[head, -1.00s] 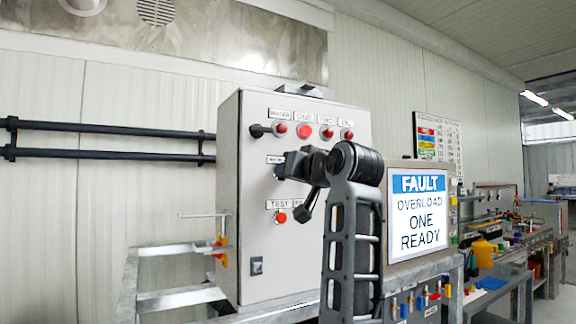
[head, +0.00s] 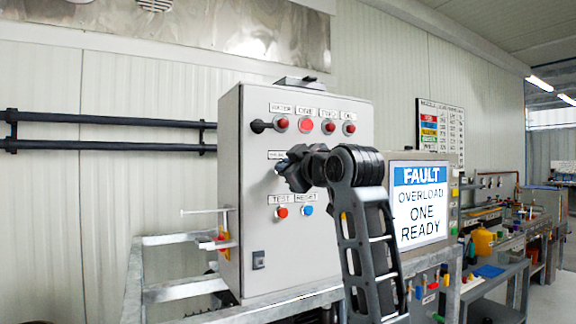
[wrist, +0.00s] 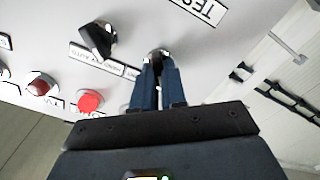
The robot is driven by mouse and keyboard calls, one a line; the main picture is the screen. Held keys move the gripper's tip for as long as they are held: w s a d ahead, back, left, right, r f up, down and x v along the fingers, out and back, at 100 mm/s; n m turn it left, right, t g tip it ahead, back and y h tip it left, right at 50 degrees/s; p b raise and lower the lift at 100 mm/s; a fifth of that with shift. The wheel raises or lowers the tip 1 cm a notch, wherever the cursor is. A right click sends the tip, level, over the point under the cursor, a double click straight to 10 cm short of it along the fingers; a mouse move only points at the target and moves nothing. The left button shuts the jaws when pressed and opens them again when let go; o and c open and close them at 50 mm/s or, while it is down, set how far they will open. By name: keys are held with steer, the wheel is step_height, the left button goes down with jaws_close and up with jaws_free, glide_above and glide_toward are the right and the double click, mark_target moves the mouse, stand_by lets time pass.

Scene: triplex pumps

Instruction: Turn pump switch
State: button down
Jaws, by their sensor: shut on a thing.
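The grey control cabinet (head: 305,245) stands in the middle of the head view. My gripper (head: 280,169) is at the left of its middle row of controls and hides most of that row. In the wrist view, whose picture is upside down, my gripper (wrist: 158,62) is shut on a dark switch knob (wrist: 157,54) with a bright collar, mostly hidden by the fingers. Its label is partly hidden and not clearly legible. A second black selector switch (wrist: 97,39) sits free beside it and points at a slant.
Red lamps (head: 329,126) line the cabinet's top row. Below my gripper are a red TEST button (head: 282,212) and a blue RESET button (head: 307,210). A screen (head: 420,205) reads FAULT, OVERLOAD, ONE, READY. A valve handle (head: 205,212) sticks out at the cabinet's left.

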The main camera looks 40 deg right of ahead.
steer(key=shift+n, duration=0.6)
steer(key=c, duration=1.2)
jaws_free()
steer(key=shift+b+v, duration=0.55)
steer(key=shift+v, duration=3.35)
